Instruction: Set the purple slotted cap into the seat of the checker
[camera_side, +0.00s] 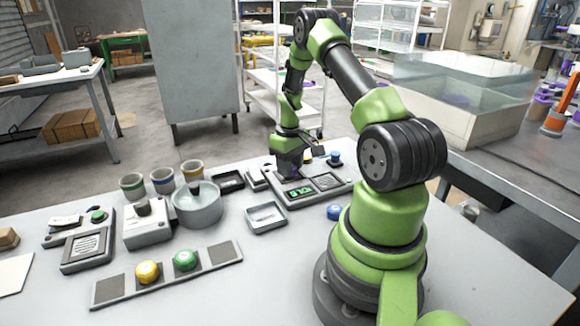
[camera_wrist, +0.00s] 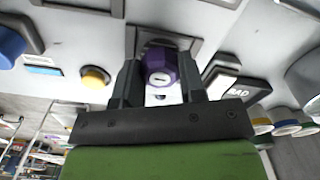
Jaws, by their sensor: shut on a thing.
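In the wrist view my gripper (camera_wrist: 160,88) is shut on the purple slotted cap (camera_wrist: 160,66), with a finger on each side. The cap's slotted face is toward the camera. In the side view my gripper (camera_side: 294,168) is low over the far left part of the checker (camera_side: 308,197), a grey box with a lit green display and a grille. The cap is mostly hidden by the gripper there. A dark-edged grey part shows just behind the cap in the wrist view. I cannot tell whether the cap touches the seat, which is hidden.
A blue cap (camera_side: 335,157) stands behind the checker, and another blue cap (camera_side: 334,211) is near my base. A strip (camera_side: 219,255) with yellow and green caps is in front.

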